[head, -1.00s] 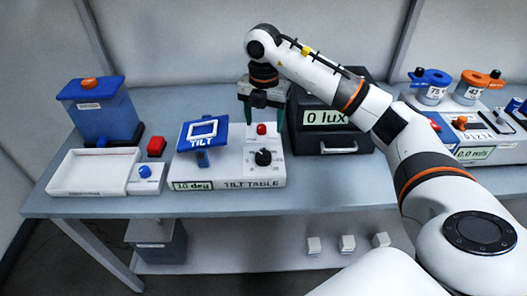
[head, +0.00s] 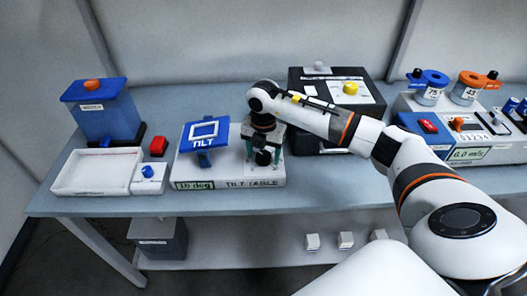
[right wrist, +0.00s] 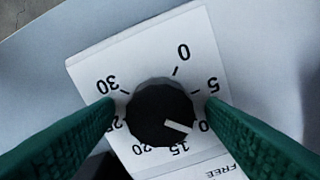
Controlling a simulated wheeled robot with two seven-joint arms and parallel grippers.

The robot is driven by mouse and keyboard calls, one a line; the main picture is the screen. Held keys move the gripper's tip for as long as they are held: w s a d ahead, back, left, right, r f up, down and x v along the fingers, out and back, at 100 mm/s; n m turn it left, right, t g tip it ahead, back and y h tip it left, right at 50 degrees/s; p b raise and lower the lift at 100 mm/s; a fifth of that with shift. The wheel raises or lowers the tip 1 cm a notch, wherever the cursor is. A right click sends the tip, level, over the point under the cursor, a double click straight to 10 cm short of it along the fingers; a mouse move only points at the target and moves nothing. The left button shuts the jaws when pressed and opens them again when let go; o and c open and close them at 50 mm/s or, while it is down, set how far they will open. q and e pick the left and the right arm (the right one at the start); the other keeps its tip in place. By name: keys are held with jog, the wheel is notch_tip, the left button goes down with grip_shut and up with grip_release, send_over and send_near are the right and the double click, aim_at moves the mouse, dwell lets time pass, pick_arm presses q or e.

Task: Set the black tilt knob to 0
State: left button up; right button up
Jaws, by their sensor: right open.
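The black tilt knob (right wrist: 158,108) sits on a white dial face with marks from 0 to 30. Its white pointer line aims toward the lower right, near the partly hidden 10. My right gripper (right wrist: 160,113) is open, with one green finger on each side of the knob; whether they touch it I cannot tell. In the head view the right gripper (head: 264,152) points down over the tilt table (head: 230,183) and mostly hides the knob. The tilt table's display (head: 193,185) reads 10 deg, and its blue plate (head: 206,131) is tilted. My left gripper is out of view.
A white tray (head: 92,190), a small box with a blue knob (head: 148,173) and a red button (head: 158,145) are to the left. A black box (head: 350,95) stands behind right. The wind device (head: 425,126) is further right.

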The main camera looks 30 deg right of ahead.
jog(key=shift+c, duration=0.6)
jog(key=c, duration=0.9)
jog(key=shift+n, duration=0.3)
jog(key=n+b, duration=0.2)
jog(key=shift+f+n, duration=0.1)
jog(key=shift+n, duration=0.3)
jog(key=n+b, duration=0.3)
jog(key=n, duration=0.2)
jog(key=n+b, duration=0.2)
jog(key=n, duration=0.2)
jog(key=shift+n, duration=0.4)
jog(key=n+b, duration=0.1)
jog(key=n, duration=0.3)
jog(key=shift+n+b, duration=0.3)
jog(key=shift+b, duration=0.05)
